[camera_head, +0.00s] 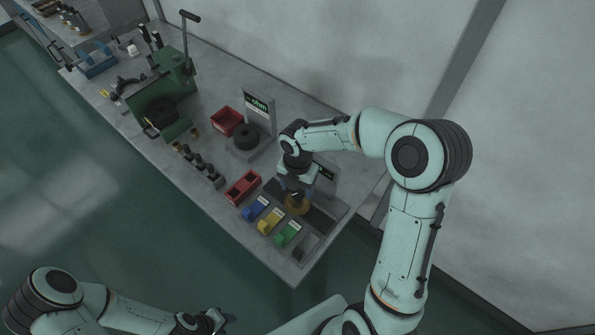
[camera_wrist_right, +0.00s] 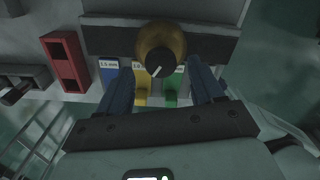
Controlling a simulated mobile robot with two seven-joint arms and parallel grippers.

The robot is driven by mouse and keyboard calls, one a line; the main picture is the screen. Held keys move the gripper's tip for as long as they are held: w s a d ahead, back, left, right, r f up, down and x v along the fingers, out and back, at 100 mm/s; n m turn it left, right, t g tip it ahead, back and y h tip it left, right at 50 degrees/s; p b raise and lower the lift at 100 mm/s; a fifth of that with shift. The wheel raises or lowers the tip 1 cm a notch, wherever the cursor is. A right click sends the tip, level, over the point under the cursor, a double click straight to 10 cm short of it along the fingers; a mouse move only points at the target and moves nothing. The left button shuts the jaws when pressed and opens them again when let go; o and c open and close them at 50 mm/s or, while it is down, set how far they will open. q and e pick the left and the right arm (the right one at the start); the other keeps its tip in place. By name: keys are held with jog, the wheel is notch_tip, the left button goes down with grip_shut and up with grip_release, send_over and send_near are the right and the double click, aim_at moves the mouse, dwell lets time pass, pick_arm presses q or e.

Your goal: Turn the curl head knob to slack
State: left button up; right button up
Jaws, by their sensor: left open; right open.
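The curl head (camera_head: 298,205) is a brass-coloured round body at the front right of the bench. My right gripper (camera_head: 297,190) is over the curl head, pointing down. In the wrist view its two dark fingers (camera_wrist_right: 160,75) are open, one on each side of the knob; contact cannot be told. My left gripper (camera_head: 214,318) is low in the head view, away from the bench, open and empty.
Blue (camera_head: 254,209), yellow (camera_head: 269,223) and green (camera_head: 288,235) gauge pieces sit in front of the curl head. A red two-hole block (camera_head: 242,187) is to their left. A small display stand (camera_head: 258,105), a red bin (camera_head: 227,120) and a green press (camera_head: 165,105) stand farther back.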

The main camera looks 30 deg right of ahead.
aim_at(298, 193)
notch_tip(298, 193, up, 10)
dwell(0.3)
jog(key=shift+s+f, duration=0.1)
jog(key=shift+f, duration=0.05)
dwell(0.3)
